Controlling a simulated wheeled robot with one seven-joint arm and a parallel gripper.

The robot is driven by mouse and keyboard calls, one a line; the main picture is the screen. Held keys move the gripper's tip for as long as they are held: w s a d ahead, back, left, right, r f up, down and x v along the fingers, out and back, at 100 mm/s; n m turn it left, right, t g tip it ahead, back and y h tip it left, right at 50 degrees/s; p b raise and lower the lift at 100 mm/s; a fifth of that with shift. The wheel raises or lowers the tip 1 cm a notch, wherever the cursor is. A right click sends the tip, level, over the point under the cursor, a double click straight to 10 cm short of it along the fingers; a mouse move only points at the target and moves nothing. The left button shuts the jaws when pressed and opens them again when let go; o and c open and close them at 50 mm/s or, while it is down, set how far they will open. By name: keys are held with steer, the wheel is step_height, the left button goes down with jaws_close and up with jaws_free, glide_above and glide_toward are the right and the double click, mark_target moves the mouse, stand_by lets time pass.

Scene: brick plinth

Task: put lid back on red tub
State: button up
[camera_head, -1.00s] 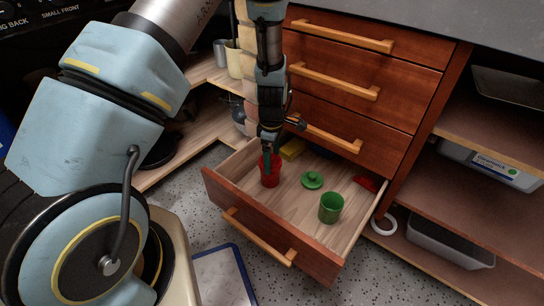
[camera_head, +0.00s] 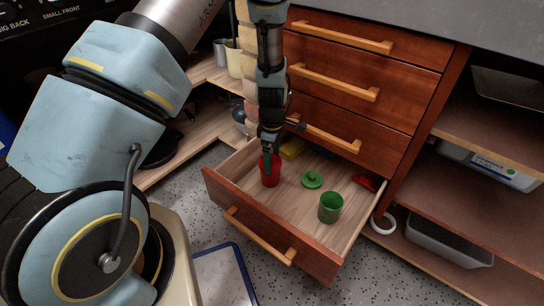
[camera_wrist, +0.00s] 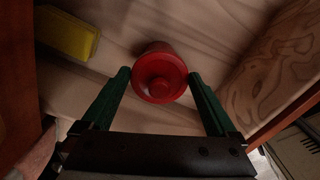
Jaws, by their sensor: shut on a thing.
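The red tub (camera_head: 271,178) stands upright in the left part of the open drawer. My gripper (camera_head: 268,165) points down at the tub's top. In the wrist view, my gripper (camera_wrist: 159,76) has its two green fingers on either side of a round red lid (camera_wrist: 160,82) with a central knob, shut on it. The lid is at the tub's mouth and mostly covers the tub from above. I cannot tell whether it is fully seated. In the head view the fingers partly hide the lid and the tub's top.
A green tub (camera_head: 331,208) and a green lid (camera_head: 312,180) lie to the right in the drawer (camera_head: 262,220). A yellow block (camera_head: 293,148) and a flat red thing (camera_head: 365,183) are near its back. Closed drawers (camera_head: 340,95) rise behind. Drawer walls surround the gripper.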

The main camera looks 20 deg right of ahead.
stand_by(0.3)
steer(key=o, duration=0.9)
steer(key=shift+r, duration=0.1)
steer(key=shift+r+p, duration=3.3)
steer(key=shift+r, duration=0.1)
jaws_close()
